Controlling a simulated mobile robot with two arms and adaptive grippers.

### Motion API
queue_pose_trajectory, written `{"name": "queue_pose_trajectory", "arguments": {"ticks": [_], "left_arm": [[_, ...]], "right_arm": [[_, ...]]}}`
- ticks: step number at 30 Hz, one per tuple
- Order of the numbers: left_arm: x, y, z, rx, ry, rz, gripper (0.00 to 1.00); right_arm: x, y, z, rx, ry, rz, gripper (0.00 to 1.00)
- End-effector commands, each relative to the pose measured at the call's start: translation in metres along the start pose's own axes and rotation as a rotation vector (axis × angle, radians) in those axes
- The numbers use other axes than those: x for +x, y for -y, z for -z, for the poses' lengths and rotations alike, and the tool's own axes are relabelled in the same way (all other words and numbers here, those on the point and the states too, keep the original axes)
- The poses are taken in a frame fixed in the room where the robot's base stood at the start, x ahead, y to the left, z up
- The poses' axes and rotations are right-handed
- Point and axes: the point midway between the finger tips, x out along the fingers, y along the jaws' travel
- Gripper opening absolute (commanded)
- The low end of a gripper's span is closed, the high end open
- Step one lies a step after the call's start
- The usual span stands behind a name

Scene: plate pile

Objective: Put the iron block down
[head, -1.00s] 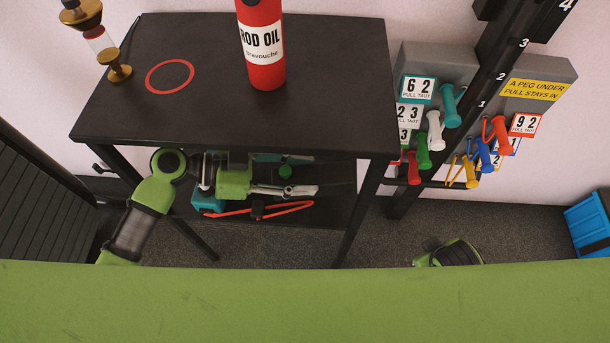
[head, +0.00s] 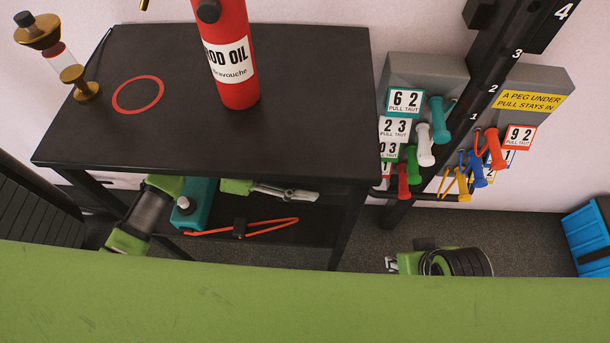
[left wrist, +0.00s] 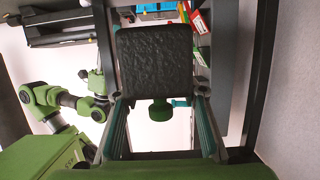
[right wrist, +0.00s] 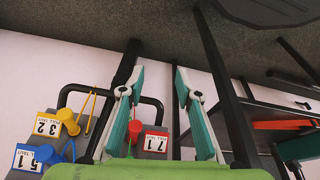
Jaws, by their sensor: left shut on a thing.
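The iron block (left wrist: 155,62) is a dark, rough-faced block in the left wrist view. My left gripper (left wrist: 158,98) is shut on it, with a teal-padded finger on each side. In the head view part of my left gripper (head: 285,191) shows below the front edge of the black table (head: 300,135); the tabletop hides the rest, and I cannot make out the block there. Whether the block touches a surface is not clear. My right gripper (right wrist: 160,76) is open and empty, with pegs beyond it.
A red rod oil bottle (head: 234,95), a red ring mark (head: 138,109) and a brass-and-glass oiler (head: 86,92) are on the tabletop. The lower shelf holds a teal container (head: 198,212) and an orange-handled tool (head: 270,226). A peg rack (head: 425,68) stands right.

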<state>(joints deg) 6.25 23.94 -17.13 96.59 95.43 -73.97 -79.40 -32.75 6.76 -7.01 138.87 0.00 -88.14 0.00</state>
Motion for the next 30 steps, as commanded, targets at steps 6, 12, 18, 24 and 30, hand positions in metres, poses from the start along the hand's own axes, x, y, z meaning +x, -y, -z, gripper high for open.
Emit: {"name": "queue_pose_trajectory", "arguments": {"ticks": [6, 12, 18, 24, 30], "left_arm": [[0.006, 0.001, -0.017, 0.000, -0.007, 0.001, 0.00], [0.010, 0.001, -0.030, 0.001, -0.007, 0.002, 0.00], [0.013, 0.001, -0.038, 0.001, -0.008, 0.002, 0.00], [0.015, 0.001, -0.044, 0.002, -0.008, 0.002, 0.00], [0.015, 0.001, -0.047, 0.001, -0.007, 0.002, 0.00]], "right_arm": [[-0.005, 0.000, -0.004, 0.000, -0.005, -0.002, 0.31], [0.003, 0.000, 0.002, -0.001, -0.033, -0.001, 0.31], [0.006, 0.003, 0.022, -0.004, -0.112, 0.003, 0.31], [0.008, 0.004, 0.037, -0.006, -0.171, 0.006, 0.31], [0.008, 0.005, 0.044, -0.007, -0.199, 0.007, 0.31]]}}
